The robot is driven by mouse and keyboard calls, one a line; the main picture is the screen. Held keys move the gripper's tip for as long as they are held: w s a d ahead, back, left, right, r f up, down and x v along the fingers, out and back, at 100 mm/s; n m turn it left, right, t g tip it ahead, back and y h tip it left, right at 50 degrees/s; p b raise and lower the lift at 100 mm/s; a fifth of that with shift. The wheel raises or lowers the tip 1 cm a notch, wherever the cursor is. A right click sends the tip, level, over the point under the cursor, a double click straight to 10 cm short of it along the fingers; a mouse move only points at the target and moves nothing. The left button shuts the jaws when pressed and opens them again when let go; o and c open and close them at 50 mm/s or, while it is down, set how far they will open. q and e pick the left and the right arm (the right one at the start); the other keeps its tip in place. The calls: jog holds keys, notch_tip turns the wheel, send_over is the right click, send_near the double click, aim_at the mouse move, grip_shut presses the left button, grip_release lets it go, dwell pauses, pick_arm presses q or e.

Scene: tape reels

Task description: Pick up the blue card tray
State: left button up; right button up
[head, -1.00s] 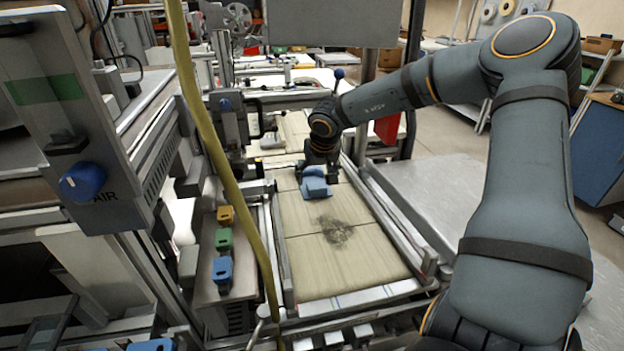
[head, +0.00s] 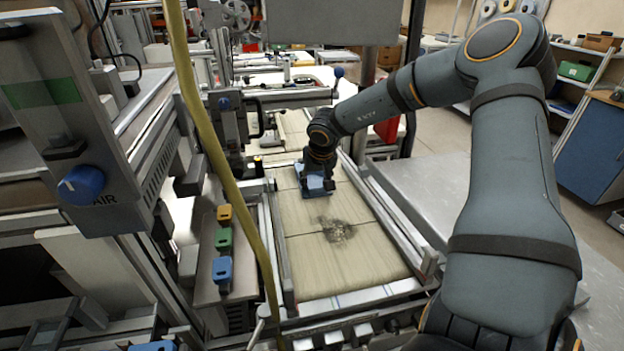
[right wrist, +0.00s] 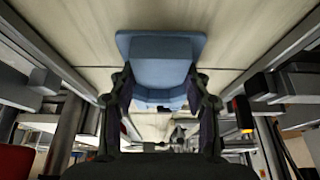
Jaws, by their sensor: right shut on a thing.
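The blue card tray (head: 313,194) is at the far part of the pale belt in the head view, mostly covered by my right gripper (head: 318,181). The right wrist view shows the tray (right wrist: 160,62) between the two fingers of my right gripper (right wrist: 161,82), one finger against each side. The gripper is shut on it. The tray appears to be at the belt surface; I cannot tell whether it is clear of it. My left gripper is not in view.
The pale belt (head: 345,268) has a dark smudge and metal rails along both sides. Yellow, green and blue blocks (head: 222,270) stand on a ledge to the left. A yellow hose (head: 215,150) hangs in front. The near belt is clear.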

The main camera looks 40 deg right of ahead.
jog(key=shift+r, duration=0.4)
notch_tip(320, 180, up, 2)
jog(key=shift+r+b, duration=0.25)
jog(key=shift+b, duration=0.15)
jog(key=s+a+r+p, duration=0.9)
jog(key=a+p, duration=0.1)
jog(key=p, duration=0.2)
jog(key=shift+s+r+p, duration=0.3)
jog(key=shift+s+p, duration=0.05)
